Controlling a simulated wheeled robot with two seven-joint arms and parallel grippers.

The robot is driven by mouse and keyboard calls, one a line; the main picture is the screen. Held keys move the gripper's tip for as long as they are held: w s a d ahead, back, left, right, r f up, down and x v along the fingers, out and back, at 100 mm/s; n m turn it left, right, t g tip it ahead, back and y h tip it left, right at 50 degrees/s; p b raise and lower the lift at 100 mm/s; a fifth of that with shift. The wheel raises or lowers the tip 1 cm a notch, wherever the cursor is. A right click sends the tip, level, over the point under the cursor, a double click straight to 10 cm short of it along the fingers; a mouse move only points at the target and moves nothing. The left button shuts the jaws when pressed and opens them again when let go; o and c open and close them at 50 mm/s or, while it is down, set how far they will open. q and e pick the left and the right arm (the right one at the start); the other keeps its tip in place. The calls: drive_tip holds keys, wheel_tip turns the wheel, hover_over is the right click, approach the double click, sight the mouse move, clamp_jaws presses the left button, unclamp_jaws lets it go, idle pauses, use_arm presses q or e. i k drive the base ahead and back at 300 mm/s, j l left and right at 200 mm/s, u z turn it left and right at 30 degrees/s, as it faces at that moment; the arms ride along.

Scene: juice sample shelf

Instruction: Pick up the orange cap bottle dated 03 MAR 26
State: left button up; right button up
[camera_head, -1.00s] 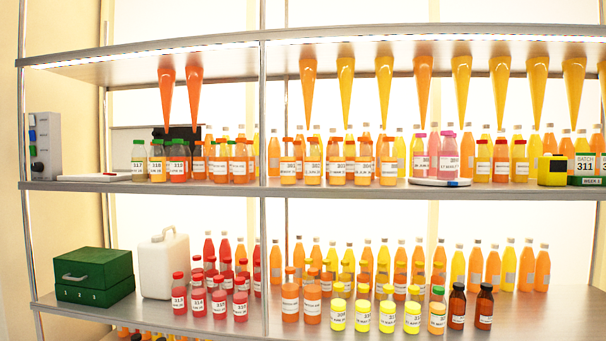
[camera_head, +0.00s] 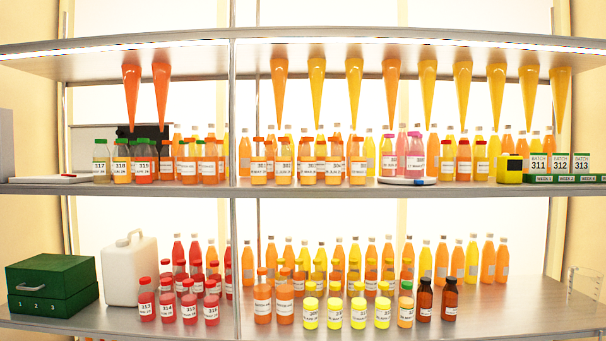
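Several bottles with orange or red-orange caps and white labels stand on the shelves, and their small date print is too fine to read, so I cannot tell which is dated 03 MAR 26. Two orange bottles with orange caps (camera_head: 262,300) stand at the front of the lower shelf, left of a row of yellow-capped bottles (camera_head: 310,313). More orange bottles with orange-red caps (camera_head: 258,165) stand at the front of the upper shelf. Neither of my grippers is in view.
Red bottles (camera_head: 189,308), a white jug (camera_head: 129,270) and a green box (camera_head: 50,284) stand on the lower left. Brown bottles (camera_head: 424,300) stand right of the yellow-capped row. Batch cards (camera_head: 560,164) are at the upper right. The lower shelf's right front (camera_head: 520,312) is mostly clear.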

sight(357, 154)
drive_tip(key=l, duration=0.85)
drive_tip(key=i+j+z, duration=0.15)
drive_tip(key=i, duration=0.4)
drive_tip(key=i+j+z, duration=0.15)
drive_tip(key=i, duration=0.4)
drive_tip(key=i+j+z, duration=0.1)
drive_tip(key=i+j, duration=0.3)
drive_tip(key=i+j+z, duration=0.15)
drive_tip(key=i+j, duration=0.2)
drive_tip(key=i, duration=0.25)
